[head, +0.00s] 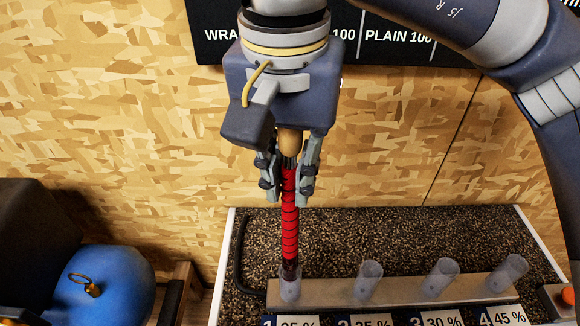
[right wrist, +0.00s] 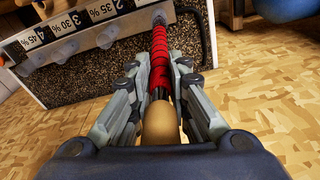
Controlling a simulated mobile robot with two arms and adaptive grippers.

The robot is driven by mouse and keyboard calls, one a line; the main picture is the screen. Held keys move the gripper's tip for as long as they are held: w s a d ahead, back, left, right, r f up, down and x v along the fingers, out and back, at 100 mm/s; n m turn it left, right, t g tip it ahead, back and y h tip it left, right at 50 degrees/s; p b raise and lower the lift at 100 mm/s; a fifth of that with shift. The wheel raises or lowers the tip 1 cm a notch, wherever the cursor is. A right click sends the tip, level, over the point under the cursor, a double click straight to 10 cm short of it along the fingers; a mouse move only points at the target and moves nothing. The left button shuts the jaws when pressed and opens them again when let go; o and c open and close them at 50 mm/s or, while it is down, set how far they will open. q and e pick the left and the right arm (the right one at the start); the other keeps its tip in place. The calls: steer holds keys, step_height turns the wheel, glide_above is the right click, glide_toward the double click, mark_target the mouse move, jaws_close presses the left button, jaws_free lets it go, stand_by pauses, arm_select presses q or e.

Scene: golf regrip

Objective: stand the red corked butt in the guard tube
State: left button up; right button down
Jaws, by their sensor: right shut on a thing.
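The red corked butt (head: 290,215) is a slim red wrapped rod with dark rings and a tan cork end (head: 289,142) at the top. My right gripper (head: 289,180) is shut on it just below the cork and holds it near upright. The butt's dark lower end is at the mouth of the leftmost clear tube (head: 290,289), seemingly just inside its rim; how deep I cannot tell. In the right wrist view the cork (right wrist: 160,124) is nearest and the red wrap (right wrist: 160,60) runs away to the tube. My left gripper is not in view.
Three more clear tubes (head: 369,279) stand to the right on a metal rail (head: 405,290), with numbered percent labels (head: 371,320) in front. The speckled bench panel (head: 390,235) lies behind. A blue rounded object (head: 105,285) is at lower left. A dark sign (head: 400,45) hangs above.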

mark_target(287, 154)
steer(key=shift+f+b, duration=2.65)
steer(key=shift+f, duration=0.65)
steer(key=c, duration=1.4)
jaws_free()
steer(key=shift+r, duration=0.1)
steer(key=r, duration=0.4)
steer(key=s+r, duration=0.1)
steer(key=r, duration=0.6)
steer(key=shift+s+a+r, duration=0.15)
steer(key=shift+r, duration=0.25)
